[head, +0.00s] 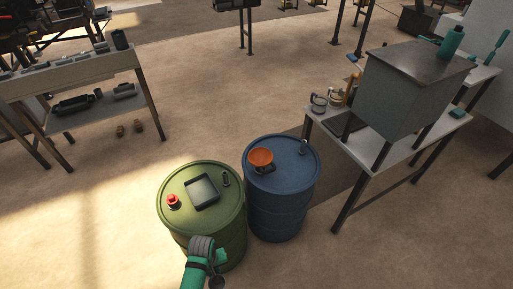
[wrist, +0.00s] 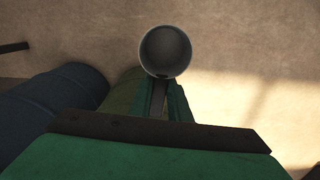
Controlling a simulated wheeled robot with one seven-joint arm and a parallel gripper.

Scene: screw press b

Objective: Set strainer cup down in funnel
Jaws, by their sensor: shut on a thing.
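The strainer cup (wrist: 165,52) shows in the wrist view as a round grey cup, its open mouth facing the camera. My gripper (wrist: 162,88) is shut on it at the near side of its rim. The cup's outer wall is mostly hidden. In the head view my gripper is low in the picture, by the near side of the green drum, and I cannot make out the cup clearly there. The orange funnel (head: 261,157) sits on top of the blue drum (head: 282,208), wide mouth up. My gripper is apart from it, to its lower left.
The green drum (head: 206,225) stands beside the blue one, with a grey tray (head: 202,192) and a red cap (head: 173,201) on top. A workbench (head: 410,152) with a grey box (head: 412,95) stands right. Open floor lies to the left.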

